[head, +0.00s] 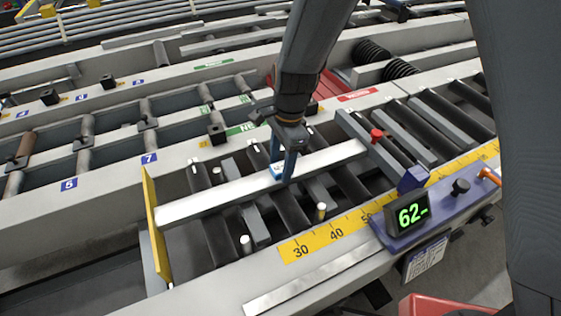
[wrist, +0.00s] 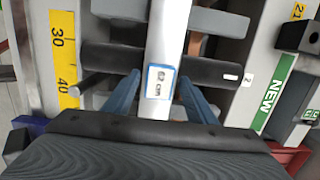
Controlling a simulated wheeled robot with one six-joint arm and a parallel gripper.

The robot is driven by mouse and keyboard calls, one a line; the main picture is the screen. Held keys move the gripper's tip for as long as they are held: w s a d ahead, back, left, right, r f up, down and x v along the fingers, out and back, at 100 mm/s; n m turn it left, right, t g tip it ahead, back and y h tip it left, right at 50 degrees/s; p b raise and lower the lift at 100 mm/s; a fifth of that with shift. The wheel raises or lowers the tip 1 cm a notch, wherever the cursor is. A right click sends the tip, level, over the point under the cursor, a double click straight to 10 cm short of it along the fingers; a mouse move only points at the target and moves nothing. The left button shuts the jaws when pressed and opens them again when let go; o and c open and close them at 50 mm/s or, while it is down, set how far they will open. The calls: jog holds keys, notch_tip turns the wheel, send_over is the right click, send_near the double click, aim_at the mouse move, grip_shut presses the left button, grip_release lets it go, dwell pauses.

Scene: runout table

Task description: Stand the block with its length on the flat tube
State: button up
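The flat tube (head: 220,200) is a long silver bar lying across the dark rollers, with its left end near an upright yellow plate (head: 155,230). Its label (wrist: 162,82) is in the wrist view and seems to read 62 cm.
A yellow scale (head: 335,233) marked 30, 40 runs along the front rail. A black knob (head: 460,187) and an orange lever (head: 489,175) sit on the carriage. A green NEW label (wrist: 276,93) is on the back rail.

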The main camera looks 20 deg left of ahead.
jog(key=shift+r, duration=0.15)
notch_tip(320, 180, up, 12)
jog(key=d+b, duration=0.1)
jog(key=b, duration=0.2)
jog(key=s+d+f+n, duration=0.1)
jog(key=d+n, duration=0.2)
jog(key=d, duration=0.7)
jog(key=s+d+f+n+t, duration=0.1)
jog(key=s+d+n, duration=0.1)
jog(key=d, duration=0.8)
jog(key=s+d+f+n+t+h, duration=0.1)
jog(key=d+n, duration=0.3)
jog(key=d, duration=0.7)
jog(key=shift+s+d+f+n, duration=0.1)
jog(key=shift+s+f+n, duration=0.15)
jog(key=shift+s, duration=0.5)
jog(key=shift+s+d+n, duration=0.25)
jog(key=shift+s+d, duration=0.05)
